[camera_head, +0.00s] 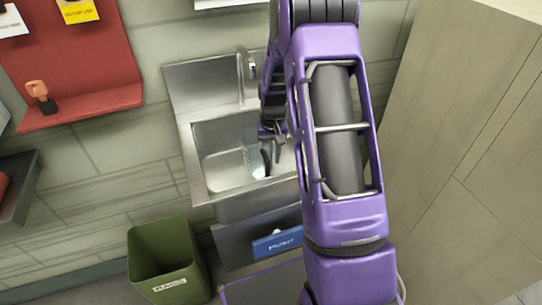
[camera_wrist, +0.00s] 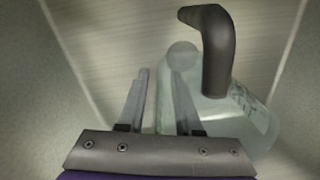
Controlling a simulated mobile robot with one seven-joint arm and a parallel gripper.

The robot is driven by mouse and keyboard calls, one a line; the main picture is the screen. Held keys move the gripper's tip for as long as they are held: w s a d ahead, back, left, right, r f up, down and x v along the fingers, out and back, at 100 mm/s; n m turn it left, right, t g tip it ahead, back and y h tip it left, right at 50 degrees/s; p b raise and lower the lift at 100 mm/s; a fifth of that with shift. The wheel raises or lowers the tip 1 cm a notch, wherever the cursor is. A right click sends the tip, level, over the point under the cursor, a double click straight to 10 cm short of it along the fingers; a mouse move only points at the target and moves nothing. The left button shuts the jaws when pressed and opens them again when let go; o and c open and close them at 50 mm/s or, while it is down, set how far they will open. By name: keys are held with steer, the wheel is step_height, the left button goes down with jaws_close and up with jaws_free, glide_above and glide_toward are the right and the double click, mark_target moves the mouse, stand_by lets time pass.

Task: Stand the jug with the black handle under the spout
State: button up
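The jug (camera_head: 257,165) is clear, with a black handle (camera_head: 267,158), and is in the metal sink basin (camera_head: 225,174), towards its right side. In the wrist view the clear jug body (camera_wrist: 236,118) is at the right, with the curved handle (camera_wrist: 217,50) above it. My gripper (camera_head: 272,147) is over the basin beside the handle. In the wrist view my gripper (camera_wrist: 159,72) is open, with the handle to the right of both fingers. The right finger overlaps the jug in the picture; contact is unclear. The spout (camera_head: 251,68) is at the back of the sink.
A green bin (camera_head: 165,262) stands on the floor left of the sink. A red shelf (camera_head: 80,107) with a small orange and black object (camera_head: 41,97) is on the left wall. A tall pale panel (camera_head: 475,130) closes off the right. The basin's left side is clear.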

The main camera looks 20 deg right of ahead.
step_height(320, 180, up, 12)
steer(key=p, duration=0.2)
steer(key=shift+d+r, duration=0.2)
stand_by(0.3)
